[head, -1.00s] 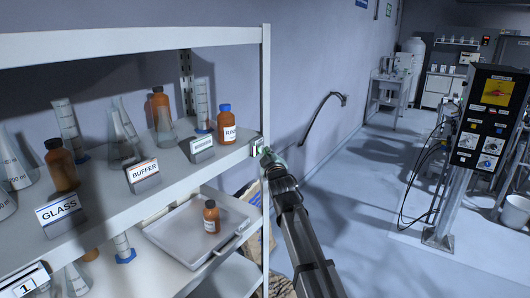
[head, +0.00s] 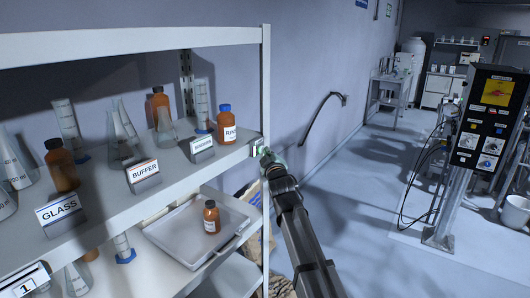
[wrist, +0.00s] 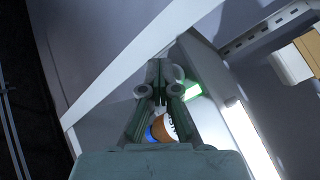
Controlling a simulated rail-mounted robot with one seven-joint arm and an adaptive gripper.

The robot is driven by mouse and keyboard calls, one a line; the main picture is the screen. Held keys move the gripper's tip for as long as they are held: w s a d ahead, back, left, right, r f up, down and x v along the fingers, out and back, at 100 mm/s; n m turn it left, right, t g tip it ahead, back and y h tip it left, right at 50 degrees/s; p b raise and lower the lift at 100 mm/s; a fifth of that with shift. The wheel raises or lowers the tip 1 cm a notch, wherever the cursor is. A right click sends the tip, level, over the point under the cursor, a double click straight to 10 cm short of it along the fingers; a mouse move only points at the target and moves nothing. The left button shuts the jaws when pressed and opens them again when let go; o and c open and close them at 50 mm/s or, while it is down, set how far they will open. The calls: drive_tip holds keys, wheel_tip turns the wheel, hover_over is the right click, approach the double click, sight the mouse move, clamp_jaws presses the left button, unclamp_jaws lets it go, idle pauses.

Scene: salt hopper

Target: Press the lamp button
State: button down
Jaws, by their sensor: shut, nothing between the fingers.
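A small pale box with a green part (head: 258,146), which looks like the lamp button, sits at the right end of the upper shelf by the white post. I cannot tell whether the tips touch the button. My arm hides part of the area below it.
The upper shelf (head: 190,181) holds a blue-capped brown bottle (head: 226,125), other bottles, flasks, cylinders and label stands. A tray (head: 165,242) with a brown bottle (head: 211,217) is below. The floor to the right is clear up to a control panel (head: 490,118).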

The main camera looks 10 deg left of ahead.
drive_tip(key=shift+w+a+f+b, duration=0.1)
drive_tip(key=shift+w+a+b, duration=0.15)
drive_tip(key=shift+b, duration=0.45)
drive_tip(key=shift+a+r, duration=0.15)
drive_tip(key=shift+r, duration=0.05)
drive_tip(key=shift+s+d+f+p, duration=0.1)
drive_tip(key=shift+s+d+p, duration=0.1)
drive_tip(key=shift+p, duration=0.1)
idle(0.5)
drive_tip(key=d+p, duration=0.1)
drive_tip(key=p, duration=0.2)
drive_tip(key=s+d+p, duration=0.1)
drive_tip(key=p, duration=0.2)
drive_tip(key=shift+d, duration=0.1)
drive_tip(key=p, duration=0.3)
drive_tip(key=d+p, duration=0.1)
drive_tip(key=p, duration=0.2)
drive_tip(key=shift+s+d+r, duration=0.2)
drive_tip(key=shift+s, duration=0.2)
